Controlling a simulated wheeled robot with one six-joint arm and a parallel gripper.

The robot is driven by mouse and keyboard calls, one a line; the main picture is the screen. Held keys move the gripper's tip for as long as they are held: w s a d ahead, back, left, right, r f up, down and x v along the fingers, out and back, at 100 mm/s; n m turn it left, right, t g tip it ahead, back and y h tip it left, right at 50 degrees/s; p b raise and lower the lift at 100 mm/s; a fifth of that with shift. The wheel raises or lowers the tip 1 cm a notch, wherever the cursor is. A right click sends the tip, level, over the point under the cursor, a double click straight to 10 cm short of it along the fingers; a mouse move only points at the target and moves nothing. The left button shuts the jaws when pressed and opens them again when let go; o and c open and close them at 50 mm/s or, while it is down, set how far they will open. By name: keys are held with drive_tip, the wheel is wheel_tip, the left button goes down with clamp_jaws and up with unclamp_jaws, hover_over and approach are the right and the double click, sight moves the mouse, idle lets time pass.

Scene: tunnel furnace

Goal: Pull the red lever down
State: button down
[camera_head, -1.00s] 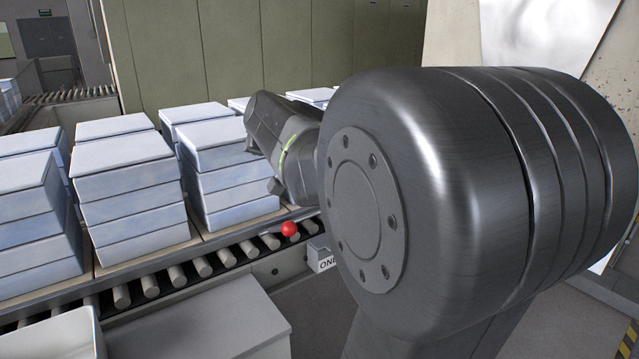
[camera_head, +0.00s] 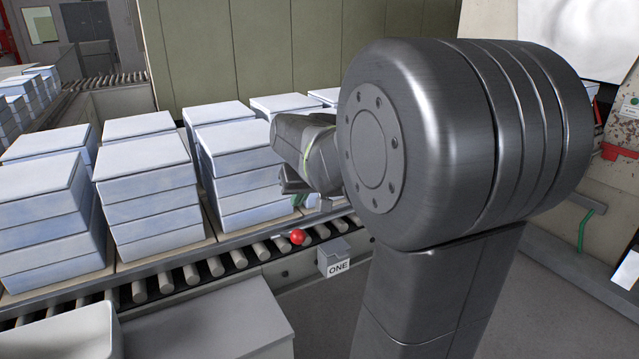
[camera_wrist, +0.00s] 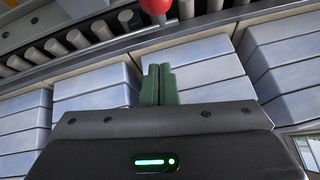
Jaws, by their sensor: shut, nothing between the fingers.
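The red lever's round knob (camera_head: 297,237) shows at the edge of the roller conveyor, left of a small box marked ONE. In the wrist view the red knob (camera_wrist: 155,5) is cut off by the top edge, with a short piece of grey shaft beside it. My gripper (camera_head: 299,201) is just above the knob in the head view, partly hidden by my own wrist. In the wrist view its green fingers (camera_wrist: 158,72) are together and empty, pointing toward the knob but apart from it. Most of the lever's shaft is hidden.
A grey cabinet (camera_head: 210,325) stands in front. Open floor (camera_head: 545,315) lies at the right.

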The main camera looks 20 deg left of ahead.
sight(304, 234)
drive_tip(key=f, duration=0.1)
drive_tip(key=s+f, duration=0.1)
drive_tip(key=f, duration=0.1)
drive_tip(key=shift+s+d+f, duration=0.25)
drive_tip(key=shift+s+d, duration=0.1)
drive_tip(key=shift+d, duration=0.05)
drive_tip(key=shift+s+f, duration=0.1)
drive_tip(key=shift+f, duration=0.2)
drive_tip(key=shift+d, duration=0.1)
drive_tip(key=f+b, duration=0.1)
drive_tip(key=b, duration=0.3)
drive_tip(key=s+d+f+t+y+b, duration=0.1)
drive_tip(key=f+b, duration=0.1)
drive_tip(key=b, duration=0.1)
drive_tip(key=shift+s+d+y+b, duration=0.1)
drive_tip(key=shift+d+y+b, duration=0.1)
drive_tip(key=shift+y+b, duration=0.15)
drive_tip(key=shift+s+d+f+t+y+b, duration=0.35)
drive_tip(key=shift+f+b, duration=0.3)
drive_tip(key=shift+b, duration=1.55)
drive_tip(key=shift+s+d+f+t+y+b, duration=0.25)
drive_tip(key=shift+f+t+y+b, duration=0.35)
drive_tip(key=shift+b, duration=1.6)
drive_tip(key=shift+s+d+f+t+y+b, duration=0.25)
drive_tip(key=shift+f+b, duration=0.5)
drive_tip(key=shift+b, duration=1.45)
drive_tip(key=shift+d+f, duration=0.1)
drive_tip(key=shift+f, duration=0.2)
